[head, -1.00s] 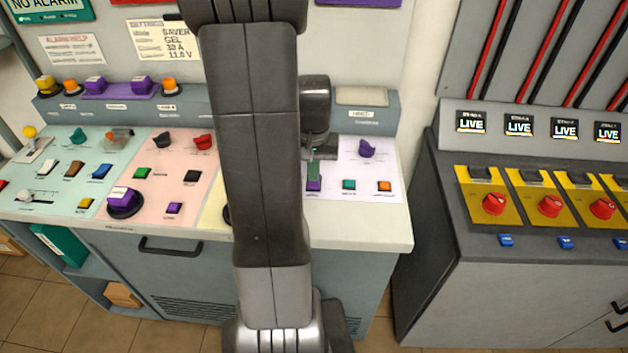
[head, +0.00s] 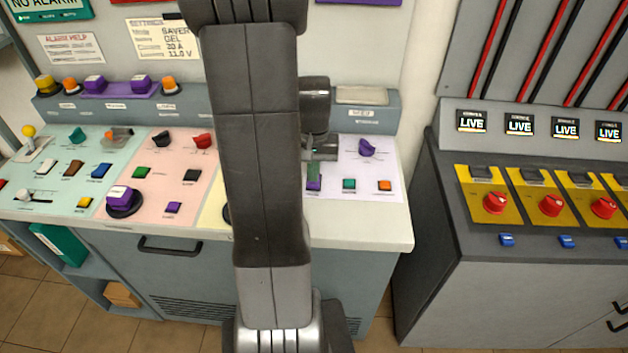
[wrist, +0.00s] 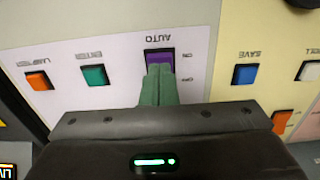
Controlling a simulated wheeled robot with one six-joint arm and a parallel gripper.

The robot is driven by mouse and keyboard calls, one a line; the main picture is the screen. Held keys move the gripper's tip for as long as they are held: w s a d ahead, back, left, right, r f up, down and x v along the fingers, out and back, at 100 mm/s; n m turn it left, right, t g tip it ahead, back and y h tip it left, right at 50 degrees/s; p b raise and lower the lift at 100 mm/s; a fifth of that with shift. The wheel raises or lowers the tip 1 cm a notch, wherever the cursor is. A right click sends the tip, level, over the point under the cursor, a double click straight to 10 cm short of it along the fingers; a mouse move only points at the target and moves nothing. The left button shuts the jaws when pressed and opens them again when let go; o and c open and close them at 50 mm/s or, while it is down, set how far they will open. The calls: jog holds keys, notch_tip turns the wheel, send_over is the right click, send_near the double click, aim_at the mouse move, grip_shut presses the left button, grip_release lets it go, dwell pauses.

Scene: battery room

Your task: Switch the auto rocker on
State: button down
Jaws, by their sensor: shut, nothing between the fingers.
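The auto rocker (wrist: 160,57) is purple, in a dark frame on a pale lilac panel, with an upside-down AUTO label beside it in the wrist view. Small ON and OFF marks stand at its right there. My gripper (wrist: 158,72) is shut and empty, its green fingers together over the rocker. They hide the rocker's part nearest the OFF mark; I cannot tell if they touch it. In the head view the rocker (head: 313,185) shows as a purple patch just below my gripper (head: 313,174). Its tilt is unclear.
A teal button (wrist: 94,75) and an orange button (wrist: 39,81) sit left of the rocker in the wrist view; a blue button (wrist: 245,74) sits right on a yellow panel. In the head view a purple knob (head: 366,148) stands behind. My arm hides the console's middle.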

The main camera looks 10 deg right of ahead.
jog(key=shift+f+b, duration=0.45)
jog(key=shift+f, duration=0.15)
dwell(0.3)
jog(key=shift+r+p, duration=2.85)
jog(key=shift+r, duration=0.7)
jog(key=shift+f, duration=0.15)
notch_tip(320, 180, down, 7)
jog(key=b, duration=0.5)
jog(key=shift+b, duration=0.4)
jog(key=shift+r, duration=0.2)
